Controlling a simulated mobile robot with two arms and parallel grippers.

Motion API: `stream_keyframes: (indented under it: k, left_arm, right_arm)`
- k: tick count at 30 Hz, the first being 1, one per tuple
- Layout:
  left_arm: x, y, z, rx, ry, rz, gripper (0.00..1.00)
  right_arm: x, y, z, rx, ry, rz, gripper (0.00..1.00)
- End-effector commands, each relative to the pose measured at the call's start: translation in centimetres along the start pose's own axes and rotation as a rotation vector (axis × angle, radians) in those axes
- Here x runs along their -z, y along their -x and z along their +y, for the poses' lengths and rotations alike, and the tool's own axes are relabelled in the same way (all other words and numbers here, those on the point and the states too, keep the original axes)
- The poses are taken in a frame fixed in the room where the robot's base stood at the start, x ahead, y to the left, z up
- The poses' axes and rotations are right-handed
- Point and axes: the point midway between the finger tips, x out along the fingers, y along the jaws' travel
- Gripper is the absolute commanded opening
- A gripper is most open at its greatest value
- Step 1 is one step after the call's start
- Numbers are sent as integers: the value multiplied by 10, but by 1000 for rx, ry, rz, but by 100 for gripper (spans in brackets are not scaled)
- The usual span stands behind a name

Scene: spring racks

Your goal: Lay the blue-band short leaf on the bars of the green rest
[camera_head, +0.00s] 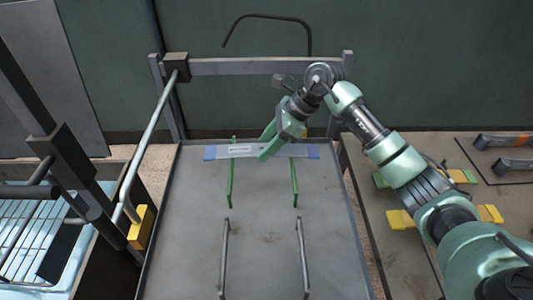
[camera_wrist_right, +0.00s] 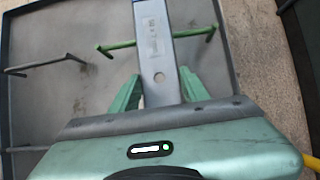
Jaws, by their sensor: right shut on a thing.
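The blue-band short leaf (camera_head: 240,151) is a flat grey strip with blue ends, lying crosswise over the far part of the green rest (camera_head: 230,186). The rest's two green bars stand on the grey tray; the second bar (camera_head: 295,184) is to the right. My right gripper (camera_head: 268,147) is shut on the leaf near its middle. In the right wrist view the leaf (camera_wrist_right: 153,40) runs away between the green fingers (camera_wrist_right: 158,92), and a green bar (camera_wrist_right: 118,45) passes beneath it. I cannot tell whether leaf and bars touch. My left gripper is not in view.
A pair of bare grey bars (camera_head: 224,258) stands nearer on the tray (camera_head: 262,235). A metal frame (camera_head: 250,66) rises behind. The right table holds dark leaves (camera_head: 500,141) and yellow blocks (camera_head: 400,219). A wire rack (camera_head: 25,235) and a yellow block (camera_head: 141,228) are left.

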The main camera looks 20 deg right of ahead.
Motion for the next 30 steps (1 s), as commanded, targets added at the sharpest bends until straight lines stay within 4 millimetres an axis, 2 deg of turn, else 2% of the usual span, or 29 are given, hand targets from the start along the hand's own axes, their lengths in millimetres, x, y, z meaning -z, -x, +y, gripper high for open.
stream_keyframes:
  k: [9, 29, 30]
  left_arm:
    - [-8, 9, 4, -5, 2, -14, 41]
    - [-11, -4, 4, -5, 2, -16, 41]
    - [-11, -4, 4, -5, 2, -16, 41]
  right_arm:
    - [18, -30, 0, 1, 1, -5, 0]
    - [25, -40, 0, 3, 2, -3, 0]
    - [26, -41, 0, -1, 0, 2, 51]
